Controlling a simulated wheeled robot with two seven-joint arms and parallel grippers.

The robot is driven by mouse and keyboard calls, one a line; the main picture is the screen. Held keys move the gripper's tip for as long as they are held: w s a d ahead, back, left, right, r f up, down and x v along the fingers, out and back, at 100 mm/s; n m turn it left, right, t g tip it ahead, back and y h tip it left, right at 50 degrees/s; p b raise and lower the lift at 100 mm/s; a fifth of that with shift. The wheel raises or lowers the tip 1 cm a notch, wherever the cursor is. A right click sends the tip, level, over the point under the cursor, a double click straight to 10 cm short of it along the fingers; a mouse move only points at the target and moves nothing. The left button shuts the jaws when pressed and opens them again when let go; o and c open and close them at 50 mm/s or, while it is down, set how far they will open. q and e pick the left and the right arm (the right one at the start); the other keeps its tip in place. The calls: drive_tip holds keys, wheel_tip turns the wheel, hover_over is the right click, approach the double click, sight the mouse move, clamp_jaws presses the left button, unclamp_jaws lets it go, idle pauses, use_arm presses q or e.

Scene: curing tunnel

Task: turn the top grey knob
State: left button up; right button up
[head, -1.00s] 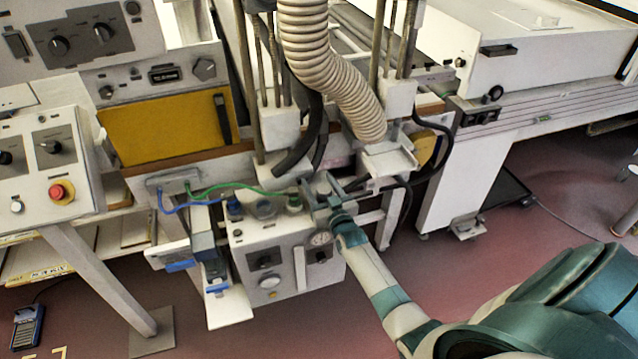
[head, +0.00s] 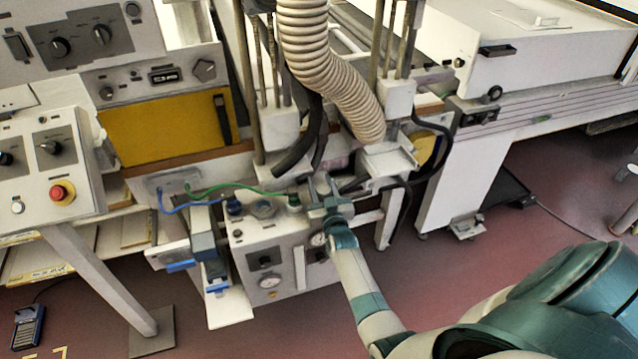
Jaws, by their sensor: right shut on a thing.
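My right gripper (head: 320,190) is at the right end of the top of a white control box (head: 285,240), just right of a green connector (head: 294,201). It is shut on a small grey part there, which I take to be the top grey knob. The fingers hide most of it, so its angle cannot be read. A round grey-blue fitting (head: 263,209) and a blue connector (head: 234,206) also sit on the box top. My left gripper is out of view.
A ribbed beige hose (head: 330,70) and black hoses hang close above the gripper. Green and blue cables run left from the box. A gauge (head: 318,239) is on the box front. A red button (head: 59,192) is on a panel at left.

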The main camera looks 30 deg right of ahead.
drive_tip(key=shift+d+m+h, duration=0.15)
drive_tip(key=shift+m+h, duration=0.15)
drive_tip(key=shift+h, duration=0.2)
drive_tip(key=o, duration=1)
drive_tip(key=shift+o, duration=0.2)
drive_tip(key=shift+s, duration=0.2)
drive_tip(key=shift+s+a+r+p, duration=0.1)
drive_tip(key=shift+s+a+p, duration=0.2)
drive_tip(key=shift+s+p, duration=0.2)
drive_tip(key=p+v, duration=0.6)
drive_tip(key=v, duration=1)
drive_tip(key=shift+r+p, duration=0.15)
drive_tip(key=shift+p, duration=0.25)
